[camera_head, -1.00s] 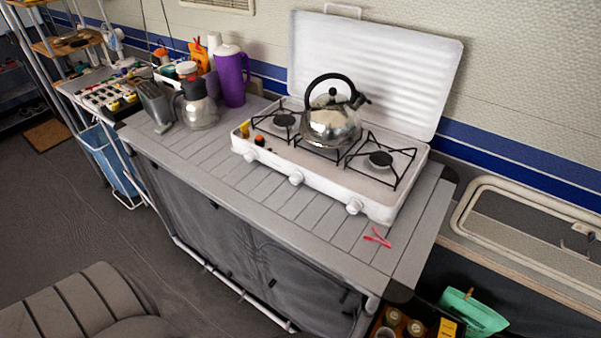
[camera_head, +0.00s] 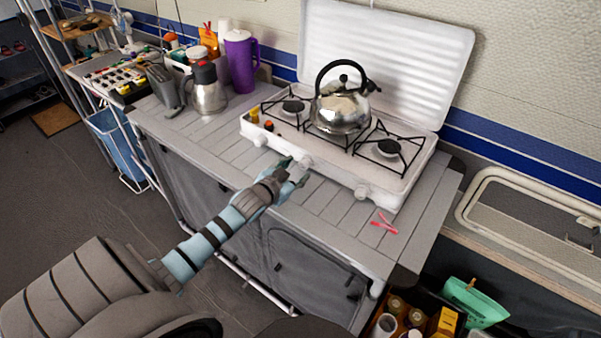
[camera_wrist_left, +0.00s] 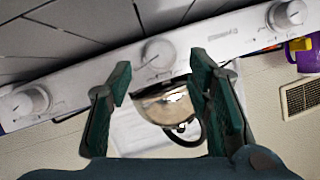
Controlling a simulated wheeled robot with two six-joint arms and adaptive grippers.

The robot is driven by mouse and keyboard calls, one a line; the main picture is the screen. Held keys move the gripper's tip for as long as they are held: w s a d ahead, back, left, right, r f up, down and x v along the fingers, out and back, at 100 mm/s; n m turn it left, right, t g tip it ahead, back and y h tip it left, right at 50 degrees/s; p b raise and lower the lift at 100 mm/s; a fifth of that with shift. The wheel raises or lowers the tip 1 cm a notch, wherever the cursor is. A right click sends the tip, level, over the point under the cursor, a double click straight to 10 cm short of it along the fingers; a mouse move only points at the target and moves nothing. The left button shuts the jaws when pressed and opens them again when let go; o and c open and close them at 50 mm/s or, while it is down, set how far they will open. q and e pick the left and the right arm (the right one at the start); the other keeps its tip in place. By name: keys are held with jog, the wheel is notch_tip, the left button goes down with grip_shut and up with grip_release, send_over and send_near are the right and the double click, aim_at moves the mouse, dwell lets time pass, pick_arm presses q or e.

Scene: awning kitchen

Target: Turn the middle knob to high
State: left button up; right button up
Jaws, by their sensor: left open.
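The white camping stove (camera_head: 330,165) stands on the slatted counter with its lid up. Three white knobs line its front panel. The middle knob (camera_head: 306,162) also shows in the left wrist view (camera_wrist_left: 157,54), between my fingers and a little beyond them. My left gripper (camera_head: 294,172) is open and empty in front of this knob, close to it; contact is not clear. Its two green fingers show in the left wrist view (camera_wrist_left: 158,72), one on each side of the knob. The other knobs are the left one (camera_head: 260,140) and the right one (camera_head: 362,191). My right gripper is out of view.
A steel kettle (camera_head: 342,108) stands at the middle of the stove. A steel jug (camera_head: 207,95) and a purple pitcher (camera_head: 240,62) stand left of the stove. A pink-red item (camera_head: 383,223) lies on the counter (camera_head: 330,218) at the front right.

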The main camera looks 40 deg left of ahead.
aim_at(302, 166)
pick_arm(q)
jog(key=b+x, duration=0.1)
jog(key=x, duration=0.3)
jog(key=shift+w+f, duration=0.15)
grip_shut()
